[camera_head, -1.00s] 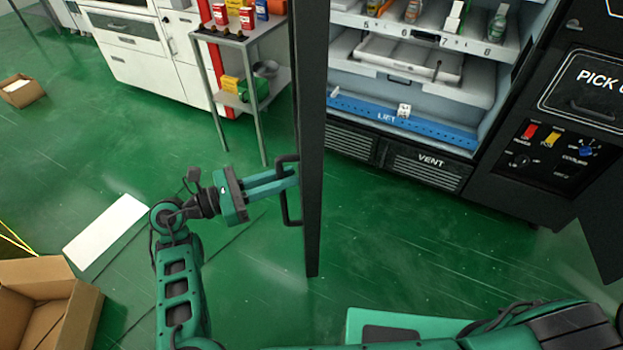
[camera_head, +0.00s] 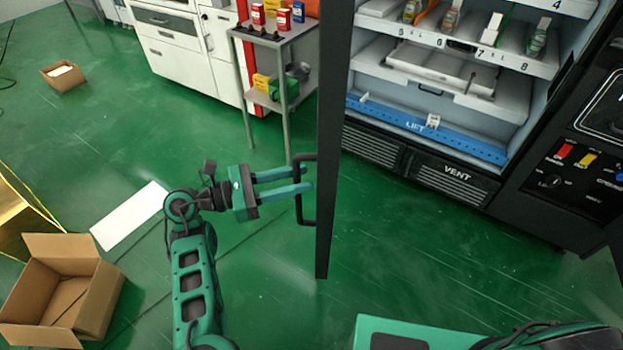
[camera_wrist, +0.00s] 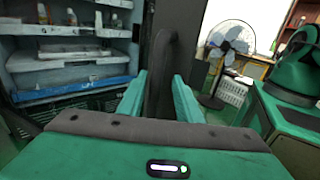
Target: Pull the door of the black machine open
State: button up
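The black machine's door (camera_head: 333,120) shows nearly edge-on as a tall dark panel in the head view. It stands swung out, and the shelves inside the machine (camera_head: 470,178) are exposed to its right. The black door handle (camera_head: 300,205) is on the door's left side. My gripper (camera_head: 306,178) is at the handle with its two green fingers spread apart. In the wrist view the handle (camera_wrist: 160,75) stands between the open fingers (camera_wrist: 160,88), with gaps visible beside it. The inner part of the grip is partly hidden by the fingers.
A grey shelf stand (camera_head: 243,90) with small boxes and cans is behind the door. An open cardboard box (camera_head: 95,290) and a white panel (camera_head: 130,215) lie on the floor at left. A fan (camera_wrist: 228,45) stands right of the door in the wrist view.

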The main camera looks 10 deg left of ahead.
jog(key=shift+w+d, duration=0.15)
jog(key=shift+w, duration=0.05)
jog(key=v, duration=1.1)
jog(key=c, duration=0.8)
grip_shut()
